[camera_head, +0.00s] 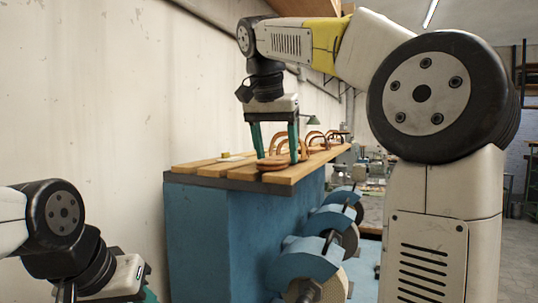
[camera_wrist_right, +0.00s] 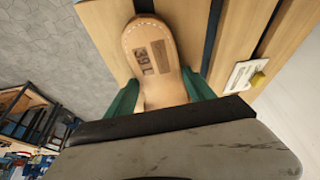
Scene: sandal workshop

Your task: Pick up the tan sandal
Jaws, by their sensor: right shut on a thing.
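The tan sandal (camera_head: 272,165) lies on the wooden slats near the front edge of the bench top. In the right wrist view its stitched sole (camera_wrist_right: 150,35) carries a dark "39 L" mark, and its far part is hidden by the gripper body. My right gripper (camera_head: 278,157) points down over it, with teal fingers on either side. In the right wrist view the fingers of this gripper (camera_wrist_right: 162,92) press the sandal's sides; it is shut on the sandal. My left gripper (camera_head: 142,290) is at the lower left, its fingertips cut off by the frame edge.
More strapped sandals (camera_head: 318,138) stand in a row behind on the slatted bench top (camera_head: 200,171). A small yellow item (camera_head: 225,155) on a pale card lies to the left. Blue-hooded wheels (camera_head: 312,265) jut out along the blue bench's right side. A wall runs close behind.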

